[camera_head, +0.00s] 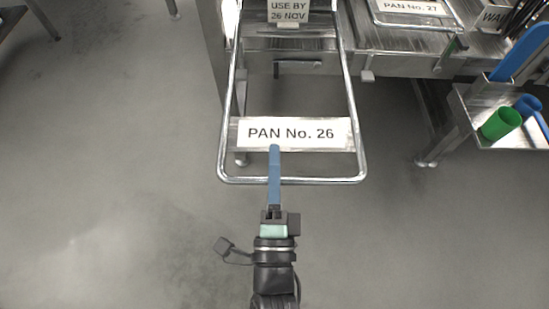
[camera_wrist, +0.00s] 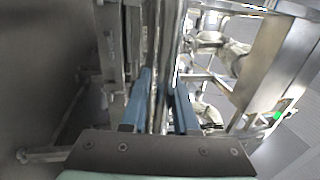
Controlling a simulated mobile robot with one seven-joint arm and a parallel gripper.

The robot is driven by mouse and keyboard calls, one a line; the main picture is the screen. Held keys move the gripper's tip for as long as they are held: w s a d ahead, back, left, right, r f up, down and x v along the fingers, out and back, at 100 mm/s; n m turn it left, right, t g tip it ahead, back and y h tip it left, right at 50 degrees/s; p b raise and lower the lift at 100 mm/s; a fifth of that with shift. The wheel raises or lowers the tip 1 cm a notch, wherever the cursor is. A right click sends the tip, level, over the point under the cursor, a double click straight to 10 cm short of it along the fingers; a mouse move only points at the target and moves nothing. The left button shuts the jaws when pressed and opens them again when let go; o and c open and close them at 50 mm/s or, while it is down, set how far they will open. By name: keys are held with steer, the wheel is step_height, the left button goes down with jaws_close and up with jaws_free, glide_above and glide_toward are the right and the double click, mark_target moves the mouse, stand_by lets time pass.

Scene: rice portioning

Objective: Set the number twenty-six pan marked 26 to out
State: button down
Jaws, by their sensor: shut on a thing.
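The pan marked "PAN No. 26" (camera_head: 292,133) shows in the head view as a metal wire frame with a white label plate near its front. Its looped front bar (camera_head: 325,181) sticks out from the counter over open floor. My gripper (camera_head: 274,152) reaches up from the bottom of the head view, its blue fingers at the front bar just below the label. In the wrist view my gripper (camera_wrist: 160,112) has a blue finger on each side of a shiny metal bar (camera_wrist: 164,60) and is shut on it.
A "USE BY 26 NOV" card (camera_head: 289,11) stands behind the pan. Pan No. 27 (camera_head: 410,7) is at the upper right. A metal side tray (camera_head: 480,105) on the right holds a green cup (camera_head: 500,124) and blue items.

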steer(key=shift+r, duration=0.45)
steer(key=c, duration=0.8)
jaws_free()
steer(key=shift+f, duration=0.1)
steer(key=shift+s, duration=0.1)
steer(key=shift+s+f, duration=0.1)
steer(key=shift+f, duration=0.05)
steer(key=s, duration=0.4)
steer(key=s+f, duration=0.1)
steer(key=s, duration=0.3)
steer(key=s+f, duration=0.1)
steer(key=s, duration=0.3)
steer(key=shift+s+f, duration=0.2)
steer(key=shift+s, duration=0.05)
